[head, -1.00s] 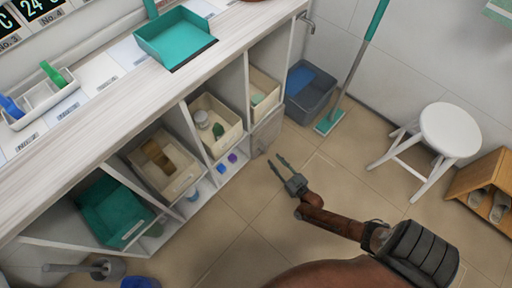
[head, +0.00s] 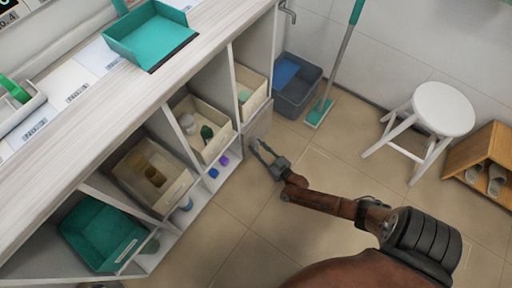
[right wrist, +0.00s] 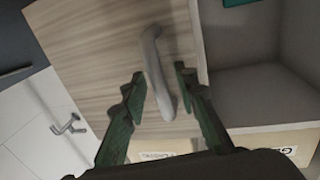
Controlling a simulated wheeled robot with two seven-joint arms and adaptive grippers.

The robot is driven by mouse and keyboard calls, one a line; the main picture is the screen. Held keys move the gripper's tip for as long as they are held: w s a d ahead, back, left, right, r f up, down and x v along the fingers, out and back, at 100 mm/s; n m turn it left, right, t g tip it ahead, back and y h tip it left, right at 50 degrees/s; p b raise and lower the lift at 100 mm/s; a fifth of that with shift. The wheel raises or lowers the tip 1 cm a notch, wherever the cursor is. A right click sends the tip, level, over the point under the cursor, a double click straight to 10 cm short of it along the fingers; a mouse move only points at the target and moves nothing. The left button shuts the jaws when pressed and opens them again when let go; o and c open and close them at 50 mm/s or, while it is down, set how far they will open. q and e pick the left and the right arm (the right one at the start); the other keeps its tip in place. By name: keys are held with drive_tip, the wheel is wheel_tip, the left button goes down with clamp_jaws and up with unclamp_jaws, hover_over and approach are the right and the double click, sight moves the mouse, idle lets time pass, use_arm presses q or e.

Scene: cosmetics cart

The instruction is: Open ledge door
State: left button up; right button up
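The ledge door (head: 257,128) is a small wood-grain panel at the lower right end of the shelf unit. In the right wrist view the door (right wrist: 100,50) fills the upper left, with a grey bar handle (right wrist: 157,70) standing out from it. It looks shut or nearly so; I cannot tell exactly. My right gripper (head: 258,150) is open close in front of the door. In the right wrist view its fingers (right wrist: 158,88) lie on either side of the handle, and I cannot tell whether they touch it. My left gripper is not in view.
Cream bins (head: 204,127) and a teal bin (head: 103,235) sit in the shelf compartments. A teal dustpan-like tray (head: 150,33) is on the counter. A grey bucket (head: 299,92), a mop (head: 335,75) and a white stool (head: 443,108) stand beyond. The floor around my right arm is clear.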

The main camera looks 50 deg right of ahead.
clamp_jaws()
idle(0.6)
